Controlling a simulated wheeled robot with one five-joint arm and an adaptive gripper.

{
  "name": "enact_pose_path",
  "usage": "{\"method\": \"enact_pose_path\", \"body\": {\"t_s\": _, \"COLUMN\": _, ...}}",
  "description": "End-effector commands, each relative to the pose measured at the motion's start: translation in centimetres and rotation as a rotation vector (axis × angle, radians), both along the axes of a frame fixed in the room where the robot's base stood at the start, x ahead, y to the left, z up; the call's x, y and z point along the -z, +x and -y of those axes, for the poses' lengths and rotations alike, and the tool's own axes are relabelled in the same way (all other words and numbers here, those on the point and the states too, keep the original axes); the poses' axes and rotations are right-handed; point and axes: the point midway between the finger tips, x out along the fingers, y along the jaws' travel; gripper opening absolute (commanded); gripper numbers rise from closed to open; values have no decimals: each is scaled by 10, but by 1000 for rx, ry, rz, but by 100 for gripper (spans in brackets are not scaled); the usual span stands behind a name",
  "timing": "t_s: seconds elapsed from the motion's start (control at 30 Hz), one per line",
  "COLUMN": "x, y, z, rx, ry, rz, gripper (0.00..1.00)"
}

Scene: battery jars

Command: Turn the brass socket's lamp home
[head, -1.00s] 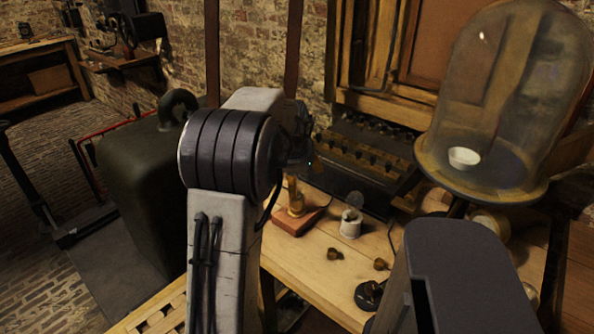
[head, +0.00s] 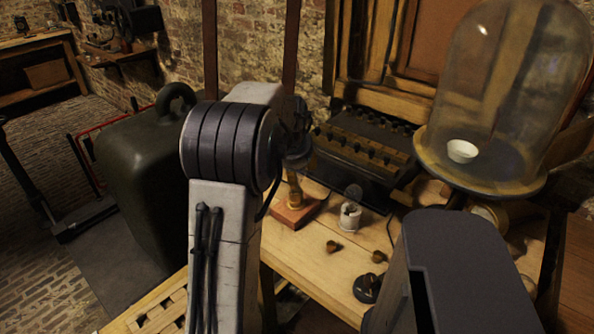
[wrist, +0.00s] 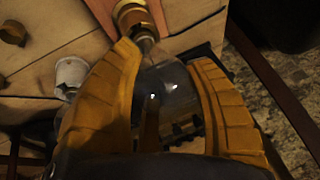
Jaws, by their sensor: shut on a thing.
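The brass socket (head: 294,198) stands upright on a reddish wooden block (head: 283,217) on the bench. It also shows at the top of the wrist view (wrist: 133,16). My gripper (wrist: 168,75) has its two yellow fingers shut around a clear glass lamp (wrist: 168,90), one finger on each side. The lamp's narrow end points at the socket's mouth and appears to meet it. How deep it sits I cannot tell. In the head view my gripper (head: 297,158) is above the socket, dark and partly hidden by my arm.
A white porcelain piece (head: 350,217) stands right of the block. Two small brass pieces (head: 333,246) and a black item (head: 367,289) lie nearer. A dark box with knobs (head: 360,150) is behind. A large glass bell jar (head: 495,100) stands at right.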

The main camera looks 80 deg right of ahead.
Motion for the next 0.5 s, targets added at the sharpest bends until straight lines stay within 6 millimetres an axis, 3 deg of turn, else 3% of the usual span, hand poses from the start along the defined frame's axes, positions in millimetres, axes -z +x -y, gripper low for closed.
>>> {"method": "enact_pose_path", "body": {"t_s": 0.27, "x": 0, "y": 0, "z": 0, "rx": 0, "ry": 0, "rz": 0, "gripper": 14}}
{"method": "enact_pose_path", "body": {"t_s": 0.3, "x": 0, "y": 0, "z": 0, "rx": 0, "ry": -1, "rz": 0, "gripper": 55}}
{"method": "enact_pose_path", "body": {"t_s": 0.5, "x": 0, "y": 0, "z": 0, "rx": 0, "ry": 0, "rz": 0, "gripper": 72}}
